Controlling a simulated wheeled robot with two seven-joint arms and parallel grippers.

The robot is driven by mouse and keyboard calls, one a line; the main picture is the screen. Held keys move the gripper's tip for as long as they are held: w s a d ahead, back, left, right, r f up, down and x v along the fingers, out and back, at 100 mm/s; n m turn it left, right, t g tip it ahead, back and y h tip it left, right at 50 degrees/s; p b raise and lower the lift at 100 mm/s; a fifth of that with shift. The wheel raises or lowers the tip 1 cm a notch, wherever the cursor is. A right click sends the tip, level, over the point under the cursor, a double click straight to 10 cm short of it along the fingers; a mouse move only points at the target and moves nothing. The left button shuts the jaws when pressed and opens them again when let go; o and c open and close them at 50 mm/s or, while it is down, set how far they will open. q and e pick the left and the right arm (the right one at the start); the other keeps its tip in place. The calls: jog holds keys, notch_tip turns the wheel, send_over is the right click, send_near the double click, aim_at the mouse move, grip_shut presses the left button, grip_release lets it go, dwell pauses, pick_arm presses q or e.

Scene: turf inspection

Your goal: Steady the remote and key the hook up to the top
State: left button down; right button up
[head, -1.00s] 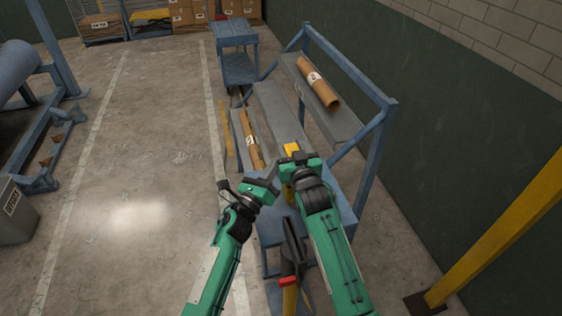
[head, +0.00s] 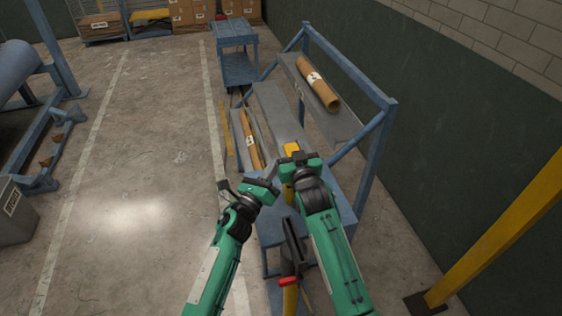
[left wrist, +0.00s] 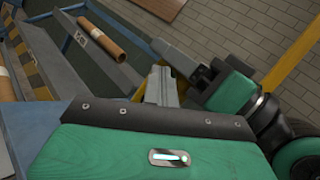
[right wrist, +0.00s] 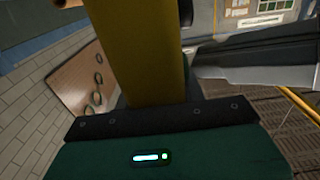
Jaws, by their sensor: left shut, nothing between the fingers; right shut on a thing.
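The yellow remote (head: 291,148) is upright beside the blue rack, partly hidden by my right gripper (head: 294,156). In the right wrist view the remote (right wrist: 143,50) fills the middle as a broad yellow body between the jaws, which are shut on it. Its buttons do not show there. My left gripper (head: 271,173) is shut and empty, just left of and below the remote. Its grey fingers (left wrist: 157,86) show in the left wrist view, close to my right gripper (left wrist: 180,58). I cannot make out the hook for certain in any view.
A blue rack (head: 378,112) holds cardboard tubes (head: 318,85) on sloping grey shelves. A blue cart (head: 236,68) stands behind it. A dark part with a red piece (head: 288,281) is low between my arms. A yellow post (head: 500,232) is at right. Floor (head: 150,190) is clear at left.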

dwell(0.4)
pick_arm(q)
jog(key=shift+s+a, duration=0.3)
jog(key=shift+a, duration=0.55)
jog(key=shift+a, duration=0.1)
jog(key=a, duration=0.1)
jog(key=s+a, duration=0.1)
jog(key=a, duration=0.2)
jog(key=shift+s+a, duration=0.3)
dwell(1.4)
pick_arm(e)
jog(key=o, duration=1.2)
jog(key=shift+o, duration=0.2)
jog(key=shift+s, duration=0.1)
